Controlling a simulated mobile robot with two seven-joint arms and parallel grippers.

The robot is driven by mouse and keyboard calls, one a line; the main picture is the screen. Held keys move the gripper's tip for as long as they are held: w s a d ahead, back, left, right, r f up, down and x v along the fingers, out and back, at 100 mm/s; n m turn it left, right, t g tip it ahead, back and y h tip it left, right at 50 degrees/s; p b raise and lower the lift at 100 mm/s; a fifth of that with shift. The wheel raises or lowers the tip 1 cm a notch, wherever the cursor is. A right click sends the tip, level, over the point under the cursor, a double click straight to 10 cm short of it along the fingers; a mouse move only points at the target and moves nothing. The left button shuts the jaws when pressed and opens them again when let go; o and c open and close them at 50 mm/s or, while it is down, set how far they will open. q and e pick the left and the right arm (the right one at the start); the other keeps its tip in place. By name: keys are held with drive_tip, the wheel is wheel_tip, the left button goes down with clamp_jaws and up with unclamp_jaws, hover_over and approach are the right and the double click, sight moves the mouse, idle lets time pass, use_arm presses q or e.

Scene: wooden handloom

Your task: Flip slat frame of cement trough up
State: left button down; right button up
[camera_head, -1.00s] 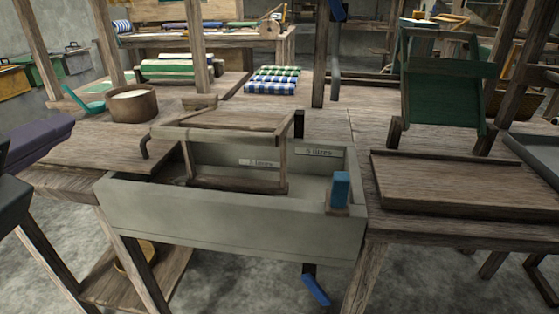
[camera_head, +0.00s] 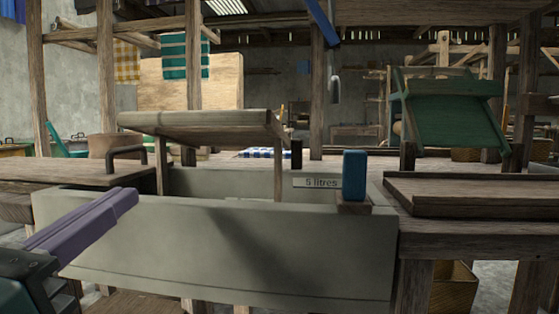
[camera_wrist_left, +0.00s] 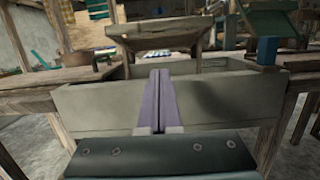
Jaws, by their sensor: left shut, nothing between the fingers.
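The grey cement trough (camera_head: 230,245) stands between wooden tables, with a "5 litres" label on its inner back wall. The brown slat frame (camera_head: 205,127) stands over the trough's left half. Its top board is tilted and two legs go down into the trough; their feet are hidden by the front wall. My left gripper (camera_head: 130,196) has purple fingers, shut and empty, in front of the trough's front wall at left, below the slat frame. In the left wrist view the fingers (camera_wrist_left: 159,75) point at the trough and the frame (camera_wrist_left: 160,38). I cannot tell if they touch the wall.
A blue block (camera_head: 354,165) on a wooden foot stands at the trough's right end. A dark curved handle (camera_head: 128,152) and a round tub (camera_head: 110,143) are at left. A wooden tray (camera_head: 470,193) lies on the right table. A green tilted panel (camera_head: 450,110) stands behind it.

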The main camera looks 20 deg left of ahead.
use_arm(q)
drive_tip(key=shift+w+r, duration=0.1)
drive_tip(key=shift+s+r+p+x, duration=0.1)
drive_tip(key=shift+r+p+x, duration=0.4)
drive_tip(key=shift+x, duration=1.6)
drive_tip(key=shift+s+r+p+x, duration=0.1)
drive_tip(key=shift+r+p+x, duration=0.35)
drive_tip(key=shift+x, duration=1.65)
drive_tip(key=shift+s+r+p+x, duration=0.1)
drive_tip(key=shift+r+p+x, duration=0.35)
drive_tip(key=shift+x, duration=1.65)
drive_tip(key=shift+r, duration=0.1)
